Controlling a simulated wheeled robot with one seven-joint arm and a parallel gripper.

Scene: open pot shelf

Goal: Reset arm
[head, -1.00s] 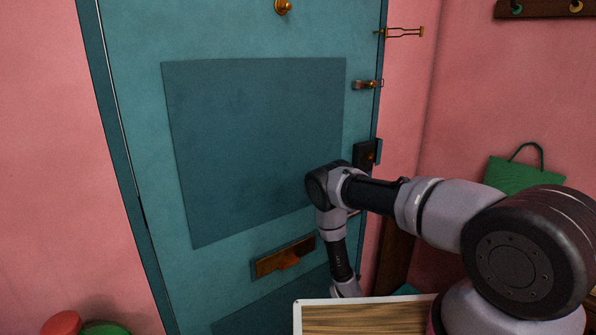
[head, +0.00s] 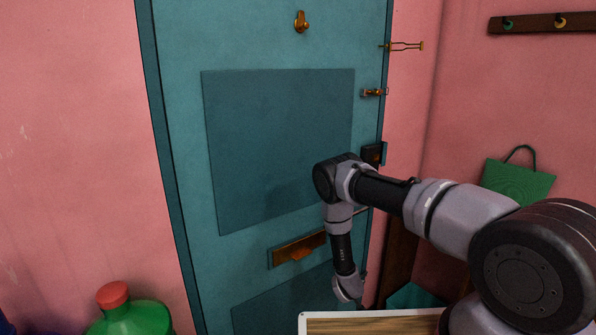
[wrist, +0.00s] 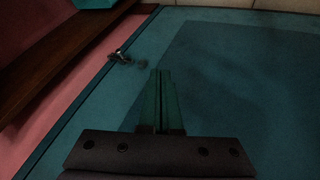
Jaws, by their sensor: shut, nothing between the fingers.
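My gripper (wrist: 160,75) shows in the wrist view with its two narrow fingers together, shut and empty. It is in front of a teal surface that looks like the door (wrist: 220,28); I cannot tell whether it touches. In the head view my arm bends down in front of the teal door (head: 178,100), and its lower end is close to the door's right side. The gripper itself is not clear in that view.
The door carries a brass letter slot (head: 298,248) and a dark lock (head: 373,154). A green bottle (head: 130,318) with a red cap stands at lower left. A green bag (head: 517,180) hangs at right below a hook rail (head: 540,23). A wood-topped, white-edged surface (head: 370,325) is at the bottom.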

